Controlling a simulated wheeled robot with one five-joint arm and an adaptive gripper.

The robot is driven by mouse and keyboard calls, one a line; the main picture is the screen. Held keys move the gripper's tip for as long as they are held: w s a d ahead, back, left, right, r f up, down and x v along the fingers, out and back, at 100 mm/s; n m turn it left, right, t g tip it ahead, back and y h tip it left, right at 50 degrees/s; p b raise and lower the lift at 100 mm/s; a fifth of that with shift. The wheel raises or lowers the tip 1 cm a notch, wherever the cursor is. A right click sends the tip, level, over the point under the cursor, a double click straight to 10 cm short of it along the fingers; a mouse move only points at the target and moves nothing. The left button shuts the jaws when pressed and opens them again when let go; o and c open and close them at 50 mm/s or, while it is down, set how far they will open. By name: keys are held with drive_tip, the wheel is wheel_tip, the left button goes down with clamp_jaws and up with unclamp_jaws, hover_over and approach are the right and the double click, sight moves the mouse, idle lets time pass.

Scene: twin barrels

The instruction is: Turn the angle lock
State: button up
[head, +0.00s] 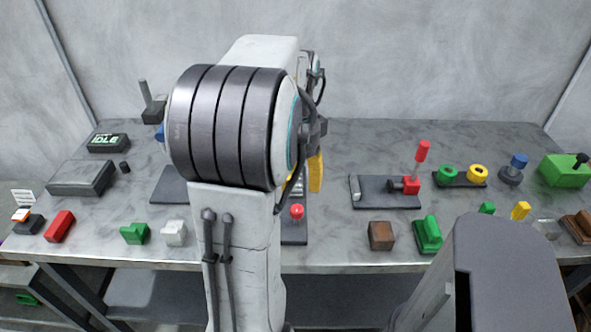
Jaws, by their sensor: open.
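I cannot tell for sure which fixture is the angle lock.
At left are a display box (108,142), a grey box (82,178) and a red block (60,226). At right are green and yellow rings (478,172), a blue knob (518,161) and a green box (565,170). A brown cube (381,235) stands near the front edge.

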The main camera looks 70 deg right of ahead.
drive_tip(key=shift+r, duration=1.35)
